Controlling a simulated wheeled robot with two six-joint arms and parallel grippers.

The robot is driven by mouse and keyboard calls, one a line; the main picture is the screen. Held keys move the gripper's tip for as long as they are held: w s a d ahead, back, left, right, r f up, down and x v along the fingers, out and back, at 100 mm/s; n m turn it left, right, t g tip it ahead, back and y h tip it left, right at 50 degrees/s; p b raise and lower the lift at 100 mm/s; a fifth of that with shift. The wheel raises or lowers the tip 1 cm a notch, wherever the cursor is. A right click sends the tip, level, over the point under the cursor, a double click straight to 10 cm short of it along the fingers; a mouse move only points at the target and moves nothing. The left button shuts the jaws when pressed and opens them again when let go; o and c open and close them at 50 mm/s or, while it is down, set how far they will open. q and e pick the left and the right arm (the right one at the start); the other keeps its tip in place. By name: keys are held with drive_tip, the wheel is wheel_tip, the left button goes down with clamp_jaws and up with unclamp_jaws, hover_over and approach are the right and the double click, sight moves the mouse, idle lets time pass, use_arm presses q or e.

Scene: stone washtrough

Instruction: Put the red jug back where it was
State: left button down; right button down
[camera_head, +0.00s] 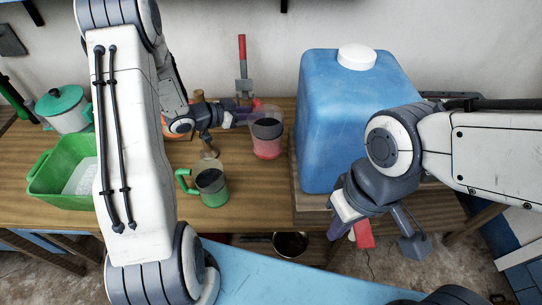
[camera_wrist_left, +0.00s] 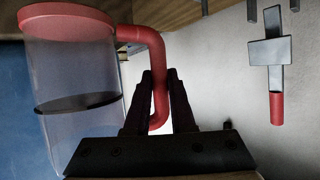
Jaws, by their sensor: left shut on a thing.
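The red jug (camera_head: 267,145) has clear walls, a red base and a red handle, and a dark band or surface inside. It is upright at the back of the wooden table, left of the blue canister. I cannot tell whether its base touches the table. My left gripper (camera_head: 247,112) reaches it from the left and is shut on its handle. In the left wrist view, the jug (camera_wrist_left: 75,75) appears upside down, with its red handle (camera_wrist_left: 158,75) between the dark fingers (camera_wrist_left: 160,103). My right gripper (camera_head: 350,235) is open and empty, in front of the canister.
A green-handled jug (camera_head: 211,187) stands front left of the red one. A large blue canister (camera_head: 345,120) stands on a wooden board at right. A green tub (camera_head: 55,180) and a green-lidded pot (camera_head: 65,108) are at left. A red-handled tool (camera_head: 243,65) is at the wall.

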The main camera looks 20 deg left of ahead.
use_arm(q)
drive_tip(key=shift+w+f, duration=0.25)
wheel_tip(320, 180, down, 5)
drive_tip(key=shift+w+a, duration=0.1)
drive_tip(key=shift+w, duration=0.05)
wheel_tip(320, 180, down, 4)
drive_tip(key=shift+f+p, duration=0.1)
drive_tip(key=shift+p, duration=0.3)
drive_tip(key=shift+f, duration=0.1)
use_arm(e)
drive_tip(key=shift+w+r, duration=0.4)
use_arm(q)
drive_tip(key=shift+f, duration=0.2)
drive_tip(key=c, duration=0.8)
unclamp_jaws()
drive_tip(key=shift+o, duration=0.2)
use_arm(e)
drive_tip(key=shift+f, duration=0.15)
use_arm(q)
drive_tip(key=shift+r, duration=0.1)
